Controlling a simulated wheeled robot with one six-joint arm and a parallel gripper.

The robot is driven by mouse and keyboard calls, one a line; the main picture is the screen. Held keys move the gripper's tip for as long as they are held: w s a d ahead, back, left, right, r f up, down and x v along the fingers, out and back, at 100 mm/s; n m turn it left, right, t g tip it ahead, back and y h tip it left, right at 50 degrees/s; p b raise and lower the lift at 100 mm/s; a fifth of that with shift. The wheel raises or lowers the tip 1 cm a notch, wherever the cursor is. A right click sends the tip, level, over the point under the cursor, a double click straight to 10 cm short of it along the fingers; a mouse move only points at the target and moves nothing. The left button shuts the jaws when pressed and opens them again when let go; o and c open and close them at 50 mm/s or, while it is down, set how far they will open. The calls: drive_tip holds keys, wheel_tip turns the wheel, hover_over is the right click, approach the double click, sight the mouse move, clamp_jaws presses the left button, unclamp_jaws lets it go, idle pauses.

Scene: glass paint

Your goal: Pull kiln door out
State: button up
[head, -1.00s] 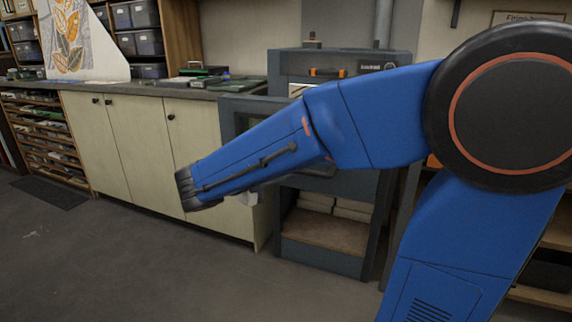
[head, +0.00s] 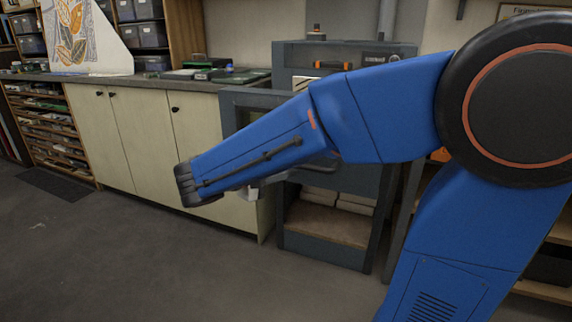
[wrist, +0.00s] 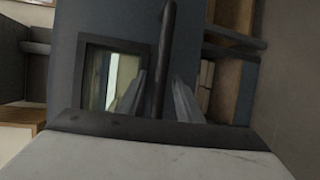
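The kiln (head: 345,50) is a blue-grey cabinet behind my arm in the head view. Its kiln door (head: 232,98) shows as a panel reaching left past the body, mostly hidden by my arm. In the wrist view the door (wrist: 125,22) fills the middle, with a dark-framed window. A dark bar handle (wrist: 165,45) stands in front of it. My gripper (wrist: 160,75) is open, its two fingers apart on either side of the handle's line. Whether they touch the handle cannot be told. In the head view my gripper is mostly hidden behind my forearm.
Cream cupboards (head: 145,150) with a grey worktop (head: 150,84) stand left of the kiln. Below the kiln is an open shelf (head: 325,225) with pale slabs. The grey floor (head: 150,265) in front is clear. More shelving is at the right edge.

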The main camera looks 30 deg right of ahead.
drive_tip(key=v, duration=1.7)
drive_tip(key=shift+a, duration=0.2)
drive_tip(key=s+d+f+m+g+y, duration=0.1)
drive_tip(key=s+d+f+g+y, duration=0.3)
drive_tip(key=s+d+f+y, duration=0.65)
drive_tip(key=s+f+m+t+y, duration=0.2)
drive_tip(key=s+f+t+y, duration=0.2)
drive_tip(key=s+f+y, duration=0.1)
drive_tip(key=shift+f+m+t, duration=0.3)
drive_tip(key=shift+f+m, duration=0.1)
drive_tip(key=shift+f, duration=0.2)
drive_tip(key=shift+d, duration=0.15)
idle(0.8)
